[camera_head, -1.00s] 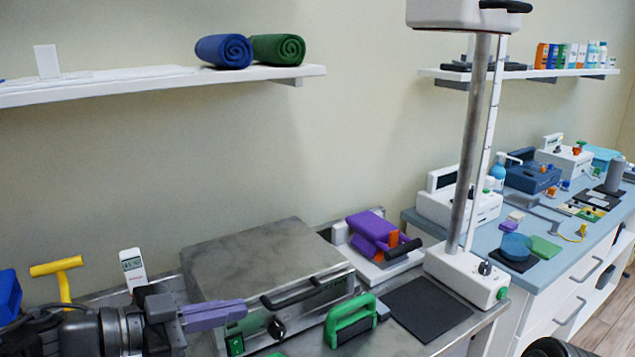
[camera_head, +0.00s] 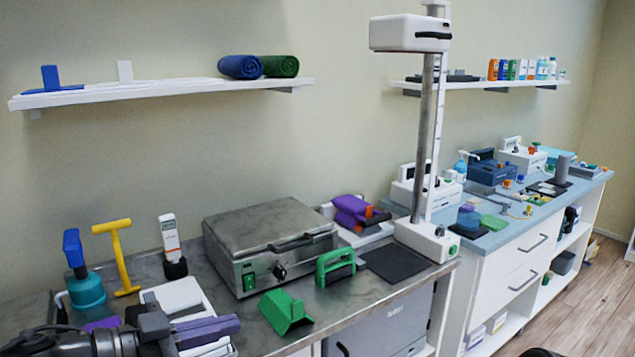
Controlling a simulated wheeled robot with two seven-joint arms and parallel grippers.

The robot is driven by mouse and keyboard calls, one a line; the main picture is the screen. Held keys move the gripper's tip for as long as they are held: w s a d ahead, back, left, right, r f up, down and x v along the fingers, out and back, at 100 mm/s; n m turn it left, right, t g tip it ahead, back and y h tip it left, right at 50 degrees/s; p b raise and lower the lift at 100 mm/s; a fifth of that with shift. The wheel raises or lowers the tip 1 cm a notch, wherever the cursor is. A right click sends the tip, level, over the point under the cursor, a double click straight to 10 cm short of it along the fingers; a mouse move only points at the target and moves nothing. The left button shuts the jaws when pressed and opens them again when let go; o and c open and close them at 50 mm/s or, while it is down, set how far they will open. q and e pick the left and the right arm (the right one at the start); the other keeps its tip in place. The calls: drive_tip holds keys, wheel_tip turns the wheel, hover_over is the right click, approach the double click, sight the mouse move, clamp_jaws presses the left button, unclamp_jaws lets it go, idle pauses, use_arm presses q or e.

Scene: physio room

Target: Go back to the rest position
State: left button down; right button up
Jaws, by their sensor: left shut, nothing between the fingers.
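My left gripper (camera_head: 207,331) comes in from the lower left. Its purple-grey fingers are shut with nothing between them. It is over the front left part of the metal bench (camera_head: 352,305), above a white tray (camera_head: 178,296), and hides part of that tray. My right gripper does not show; a dark rounded shape at the bottom edge cannot be made out.
The bench holds a steel hot-plate unit (camera_head: 265,230), a green handle (camera_head: 335,266), a green block (camera_head: 285,311), a yellow T-shaped tool (camera_head: 118,255), a teal-based blue tool (camera_head: 86,290) and a white meter (camera_head: 170,238). A tall column device (camera_head: 425,150) stands right. Floor shows at right.

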use_arm(q)
drive_tip(key=w+d+f+n+t+y, duration=0.1)
drive_tip(key=w+d+f+n, duration=0.1)
drive_tip(key=w+f+n, duration=0.5)
wheel_tip(320, 180, down, 19)
drive_tip(key=w+d+n+y+p, duration=0.1)
drive_tip(key=n+y+p, duration=0.1)
drive_tip(key=n+y, duration=0.1)
drive_tip(key=s+d+f+n+g+y, duration=0.1)
drive_tip(key=s+f+n+g+y, duration=0.15)
drive_tip(key=s+f, duration=0.4)
drive_tip(key=s+d+f+n+g+y, duration=0.1)
drive_tip(key=s+f+g, duration=0.25)
drive_tip(key=f, duration=0.65)
drive_tip(key=s+d+f+g, duration=0.1)
drive_tip(key=s+f+g, duration=0.1)
drive_tip(key=s+f, duration=0.2)
drive_tip(key=s+d+f+n+g, duration=0.1)
drive_tip(key=s+f+g, duration=0.1)
drive_tip(key=s, duration=0.9)
drive_tip(key=shift+f+p, duration=0.3)
drive_tip(key=shift+f, duration=0.6)
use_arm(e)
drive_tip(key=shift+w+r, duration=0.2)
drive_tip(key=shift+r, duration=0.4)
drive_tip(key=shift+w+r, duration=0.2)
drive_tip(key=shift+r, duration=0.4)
use_arm(q)
drive_tip(key=shift+d+y, duration=0.1)
drive_tip(key=shift+y, duration=0.15)
